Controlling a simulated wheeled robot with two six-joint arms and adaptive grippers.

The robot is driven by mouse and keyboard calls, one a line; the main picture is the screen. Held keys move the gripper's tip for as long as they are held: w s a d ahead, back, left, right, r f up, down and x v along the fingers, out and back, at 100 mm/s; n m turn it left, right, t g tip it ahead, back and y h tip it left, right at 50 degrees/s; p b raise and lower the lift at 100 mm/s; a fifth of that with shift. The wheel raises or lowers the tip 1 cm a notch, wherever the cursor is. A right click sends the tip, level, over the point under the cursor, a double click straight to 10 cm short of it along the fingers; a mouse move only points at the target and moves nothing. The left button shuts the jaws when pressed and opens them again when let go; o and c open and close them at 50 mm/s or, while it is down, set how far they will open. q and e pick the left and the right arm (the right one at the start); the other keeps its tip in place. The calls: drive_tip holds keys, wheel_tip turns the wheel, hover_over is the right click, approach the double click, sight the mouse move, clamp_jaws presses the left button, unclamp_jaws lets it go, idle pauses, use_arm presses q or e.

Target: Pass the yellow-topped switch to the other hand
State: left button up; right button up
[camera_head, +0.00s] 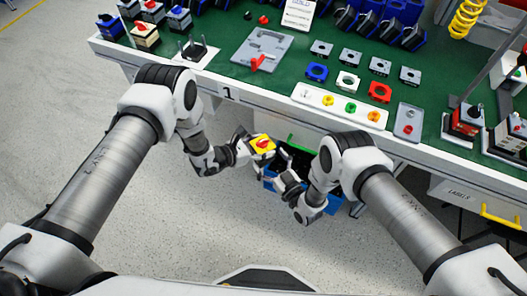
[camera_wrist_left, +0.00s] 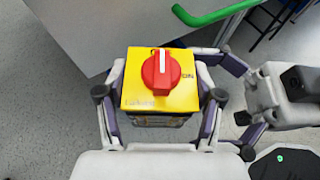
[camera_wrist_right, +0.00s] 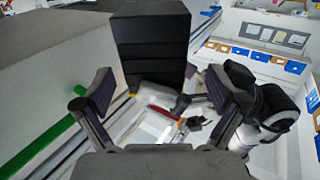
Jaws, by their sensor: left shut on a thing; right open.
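The yellow-topped switch (camera_head: 262,145) has a square yellow plate with a red knob and shows close up in the left wrist view (camera_wrist_left: 160,80). My left gripper (camera_wrist_left: 160,108) is shut on the sides of its body, below the yellow plate. It holds the switch in the air in front of the bench, yellow face up. My right gripper (camera_head: 284,168) is just right of and below the switch in the head view, apart from it. In the right wrist view its fingers (camera_wrist_right: 160,85) are spread and empty. I cannot make out the switch there.
The green-topped bench (camera_head: 215,75) runs across behind both grippers, its front edge close. A blue bin (camera_head: 330,203) sits below it by my right gripper. A green handle (camera_wrist_left: 215,12) is near the switch. Switch parts and a white button strip (camera_head: 338,106) lie on the bench.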

sight(262, 150)
drive_tip(key=x, duration=0.4)
drive_tip(key=shift+w+a, duration=0.15)
drive_tip(key=shift+w, duration=0.05)
drive_tip(key=c, duration=1.5)
use_arm(q)
drive_tip(key=o, duration=1.4)
use_arm(e)
drive_tip(key=shift+o, duration=0.2)
use_arm(q)
drive_tip(key=shift+o, duration=0.2)
